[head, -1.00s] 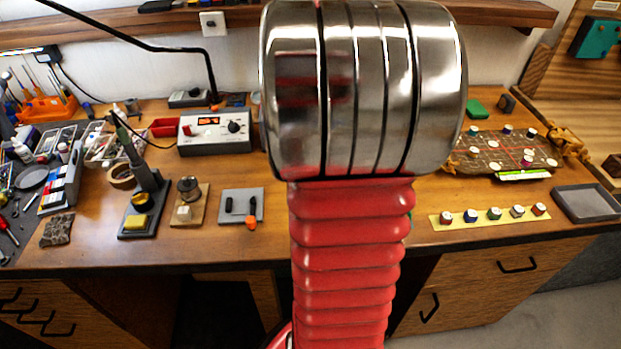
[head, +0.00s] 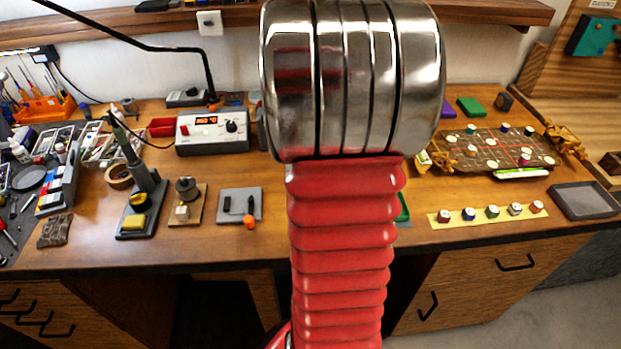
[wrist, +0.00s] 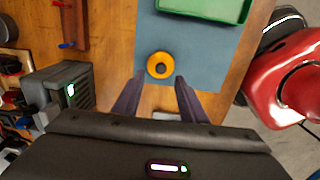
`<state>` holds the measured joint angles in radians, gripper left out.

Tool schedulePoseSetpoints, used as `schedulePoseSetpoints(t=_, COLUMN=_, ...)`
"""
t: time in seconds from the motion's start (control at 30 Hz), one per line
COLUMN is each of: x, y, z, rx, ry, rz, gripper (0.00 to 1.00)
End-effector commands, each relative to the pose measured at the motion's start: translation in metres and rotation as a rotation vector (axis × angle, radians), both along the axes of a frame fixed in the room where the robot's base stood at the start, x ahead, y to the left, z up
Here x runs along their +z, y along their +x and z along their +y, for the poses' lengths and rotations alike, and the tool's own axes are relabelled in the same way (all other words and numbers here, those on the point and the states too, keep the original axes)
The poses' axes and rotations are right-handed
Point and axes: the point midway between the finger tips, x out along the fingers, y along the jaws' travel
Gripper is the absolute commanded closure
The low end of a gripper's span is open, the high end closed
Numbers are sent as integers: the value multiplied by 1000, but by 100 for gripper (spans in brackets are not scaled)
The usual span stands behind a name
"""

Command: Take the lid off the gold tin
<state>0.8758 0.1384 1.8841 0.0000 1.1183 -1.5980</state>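A round, gold-orange object with a dark centre, apparently the gold tin (wrist: 160,65), sits on a blue-grey mat (wrist: 205,52) in the wrist view. Whether the dark centre is a knob on its lid is too small to tell. My gripper (wrist: 158,86) is open and empty. Its two dark fingers point toward the tin, one to each side of its line, with the tin just beyond the tips and apart from them. In the head view my own red and chrome arm hides the tin and the gripper.
A green tray (wrist: 200,17) lies on the mat beyond the tin; its edge peeks past my arm in the head view (head: 403,208). A dark grey box (wrist: 62,88) with a green light stands left of the gripper. A strip of small jars (head: 490,214) lies to the right.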

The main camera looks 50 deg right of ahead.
Motion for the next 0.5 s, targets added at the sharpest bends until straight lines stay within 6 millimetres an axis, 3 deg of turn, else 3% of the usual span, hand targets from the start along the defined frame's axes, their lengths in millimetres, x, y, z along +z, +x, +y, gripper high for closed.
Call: schedulePoseSetpoints(t=0.5, x=-51, y=-3, z=-2, rx=0, ry=1, rz=1, gripper=62)
